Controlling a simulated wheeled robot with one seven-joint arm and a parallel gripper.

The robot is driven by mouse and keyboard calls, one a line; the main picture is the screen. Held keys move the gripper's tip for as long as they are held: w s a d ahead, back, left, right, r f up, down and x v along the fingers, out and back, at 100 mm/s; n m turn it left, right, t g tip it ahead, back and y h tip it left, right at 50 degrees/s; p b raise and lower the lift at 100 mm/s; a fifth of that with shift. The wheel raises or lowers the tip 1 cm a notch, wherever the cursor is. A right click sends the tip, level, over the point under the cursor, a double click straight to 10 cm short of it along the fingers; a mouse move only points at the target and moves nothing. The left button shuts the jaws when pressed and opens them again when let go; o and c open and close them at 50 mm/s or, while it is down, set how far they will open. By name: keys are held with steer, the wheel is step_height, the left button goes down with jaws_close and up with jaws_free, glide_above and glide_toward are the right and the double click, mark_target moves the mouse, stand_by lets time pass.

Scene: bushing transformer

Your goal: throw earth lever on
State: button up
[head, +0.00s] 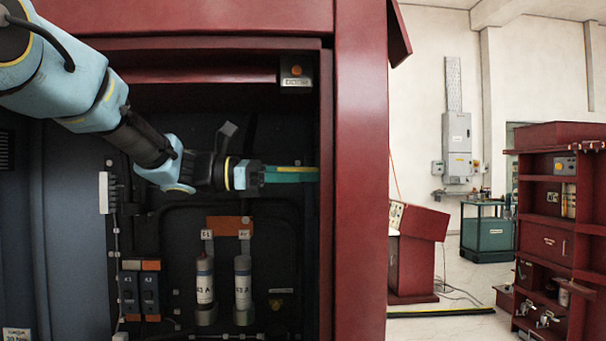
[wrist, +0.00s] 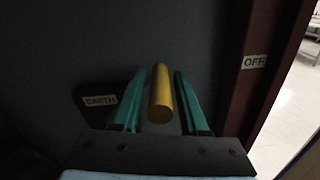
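The earth lever shows in the wrist view as a yellow rounded bar (wrist: 161,93) between the two green fingers of my gripper (wrist: 157,88). The fingers stand apart, with a gap visible on each side of the yellow bar. A dark plate reading EARTH (wrist: 100,100) is left of the fingers. A label reading OFF (wrist: 255,62) is on the red frame to the right. In the head view my gripper (head: 300,174) reaches right inside the cabinet, its green fingers close to the right inner wall.
The red cabinet's right post (head: 360,200) stands just right of my gripper. Below my arm are two white cylinders, one of them the left cylinder (head: 205,282), and small dark switch boxes (head: 130,290). Open floor and other red cabinets (head: 550,220) lie further right.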

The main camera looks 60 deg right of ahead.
jaws_close()
stand_by(1.1)
